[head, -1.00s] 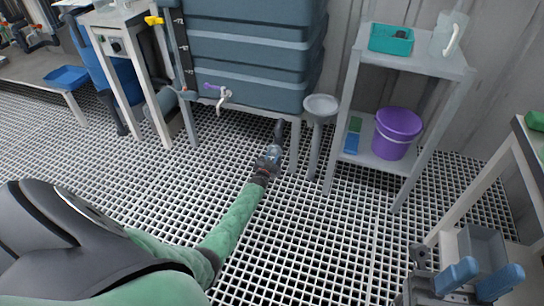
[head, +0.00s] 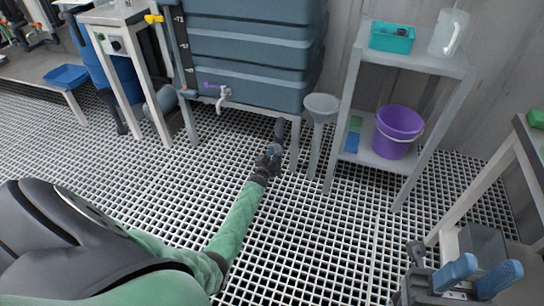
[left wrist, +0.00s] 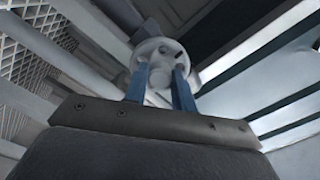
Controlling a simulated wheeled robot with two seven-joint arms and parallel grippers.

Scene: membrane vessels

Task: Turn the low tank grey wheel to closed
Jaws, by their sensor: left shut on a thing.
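The tank (head: 255,75) is a large blue-grey ribbed vessel on a light frame at the upper middle of the head view. My left gripper (head: 279,130) reaches in under its lower right edge. In the left wrist view, the two blue fingers of my left gripper (left wrist: 161,88) are shut on a pale grey wheel (left wrist: 160,52), one finger on each side. The wheel is hidden in the head view, so I cannot tell its position mark. My right gripper (head: 484,272) is at the lower right, its blue fingers apart and empty.
A tap (head: 223,99) with a purple handle is on the tank front. A grey funnel stand (head: 320,105) stands right of my left gripper. A shelf (head: 385,165) holds a purple bucket (head: 398,130). A table (head: 530,150) is at the right. The grating floor is open.

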